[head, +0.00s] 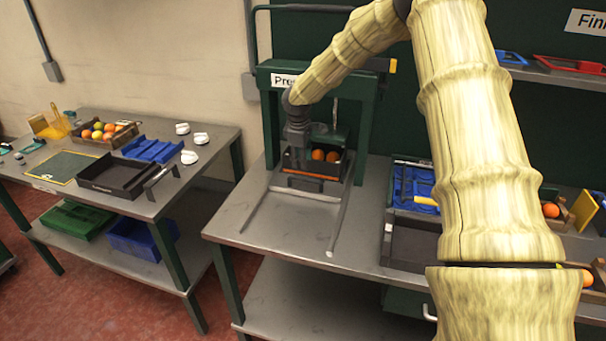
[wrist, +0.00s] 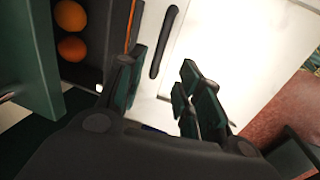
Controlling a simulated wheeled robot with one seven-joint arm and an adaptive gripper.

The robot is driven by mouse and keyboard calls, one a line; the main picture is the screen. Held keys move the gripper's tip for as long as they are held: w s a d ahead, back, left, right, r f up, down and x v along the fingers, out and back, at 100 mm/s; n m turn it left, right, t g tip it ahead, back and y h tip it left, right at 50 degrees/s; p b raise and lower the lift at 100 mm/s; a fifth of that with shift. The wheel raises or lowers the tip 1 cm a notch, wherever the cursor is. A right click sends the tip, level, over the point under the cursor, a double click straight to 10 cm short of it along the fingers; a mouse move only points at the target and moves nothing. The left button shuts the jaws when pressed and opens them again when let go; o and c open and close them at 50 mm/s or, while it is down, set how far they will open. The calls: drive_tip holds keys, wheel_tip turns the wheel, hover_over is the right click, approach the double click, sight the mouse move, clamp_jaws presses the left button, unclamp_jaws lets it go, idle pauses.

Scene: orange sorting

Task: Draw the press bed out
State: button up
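The press (head: 364,115) is a green frame on the middle bench. Its bed (head: 333,184) lies under the frame, between two rails that run toward the bench front. On it sits a dark tray (head: 290,161) holding two oranges (head: 318,154), also seen in the wrist view (wrist: 71,47). A dark bar handle (wrist: 165,42) is at the bed's front. My gripper (head: 297,148) is above the tray's front left. In the wrist view its fingers (wrist: 163,78) are spread and empty, and the handle shows beyond the gap, apart from them. My gripper partly hides the tray.
The bench top (head: 270,228) in front of the bed is clear between the rails. A blue tray (head: 412,188) and a dark tray (head: 412,242) lie to the right. A side table (head: 95,205) at left carries a fruit crate (head: 103,133) and trays.

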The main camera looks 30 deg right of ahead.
sight(302, 179)
drive_tip(key=f, duration=0.1)
drive_tip(key=f+p, duration=0.1)
drive_tip(key=f, duration=0.1)
drive_tip(key=d+f, duration=0.1)
drive_tip(key=f, duration=0.1)
drive_tip(key=shift+w+f+p, duration=0.2)
drive_tip(key=shift+w+p, duration=0.2)
drive_tip(key=shift+w+d+f+p, duration=0.15)
drive_tip(key=shift+f+p, duration=0.1)
drive_tip(key=shift+f, duration=0.55)
drive_tip(key=shift+w+a+f+p, duration=0.1)
drive_tip(key=shift+f+p, duration=0.1)
drive_tip(key=shift+f, duration=0.6)
drive_tip(key=shift+d, duration=0.1)
clamp_jaws()
